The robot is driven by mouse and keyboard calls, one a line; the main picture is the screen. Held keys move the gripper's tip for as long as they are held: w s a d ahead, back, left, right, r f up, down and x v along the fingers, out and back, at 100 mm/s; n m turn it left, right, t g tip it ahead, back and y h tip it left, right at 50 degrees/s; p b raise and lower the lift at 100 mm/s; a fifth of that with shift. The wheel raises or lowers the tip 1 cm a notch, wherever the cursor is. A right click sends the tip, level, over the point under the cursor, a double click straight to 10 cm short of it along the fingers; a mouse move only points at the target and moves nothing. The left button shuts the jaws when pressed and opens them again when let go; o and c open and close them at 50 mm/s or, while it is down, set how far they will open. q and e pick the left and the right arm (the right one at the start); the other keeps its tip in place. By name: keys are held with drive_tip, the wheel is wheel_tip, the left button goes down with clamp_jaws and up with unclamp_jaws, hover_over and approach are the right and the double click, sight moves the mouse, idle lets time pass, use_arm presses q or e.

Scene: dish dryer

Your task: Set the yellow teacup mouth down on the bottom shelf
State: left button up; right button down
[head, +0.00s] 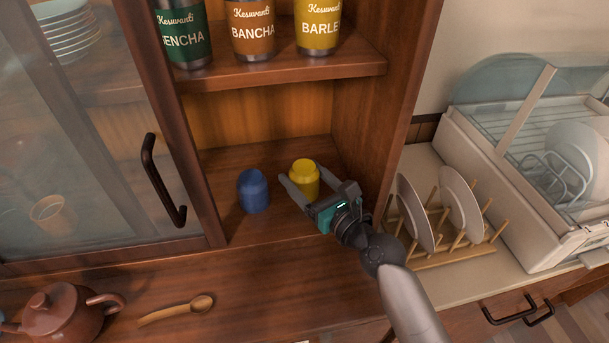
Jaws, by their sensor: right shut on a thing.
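The yellow teacup (304,179) is mouth down at the bottom shelf (283,222) of the open cabinet, with its narrow foot up. It looks upright; I cannot tell whether its rim touches the shelf. My right gripper (301,184) reaches in from the lower right, with one finger on each side of the cup, shut on it. A blue teacup (254,191) stands mouth down on the same shelf, to the left of the yellow cup and apart from it. My left gripper is not in view.
The upper shelf (285,70) holds several tea tins. A glass door with a black handle (163,180) is at left. A teapot (68,312) and wooden spoon (178,310) lie in front. A plate rack (455,255) and dish dryer (520,200) stand at right.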

use_arm(q)
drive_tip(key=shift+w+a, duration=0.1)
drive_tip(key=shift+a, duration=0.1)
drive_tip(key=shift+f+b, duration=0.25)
drive_tip(key=shift+b, duration=0.05)
use_arm(e)
drive_tip(key=shift+f, duration=0.35)
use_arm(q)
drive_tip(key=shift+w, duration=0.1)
use_arm(e)
unclamp_jaws()
drive_tip(key=v, duration=0.7)
drive_tip(key=shift+s+d+f+p, duration=0.1)
drive_tip(key=shift+s+d+p, duration=0.1)
drive_tip(key=shift+p, duration=0.15)
drive_tip(key=b+v, duration=0.1)
drive_tip(key=v, duration=0.6)
drive_tip(key=shift+s+d, duration=0.2)
drive_tip(key=shift+s, duration=0.1)
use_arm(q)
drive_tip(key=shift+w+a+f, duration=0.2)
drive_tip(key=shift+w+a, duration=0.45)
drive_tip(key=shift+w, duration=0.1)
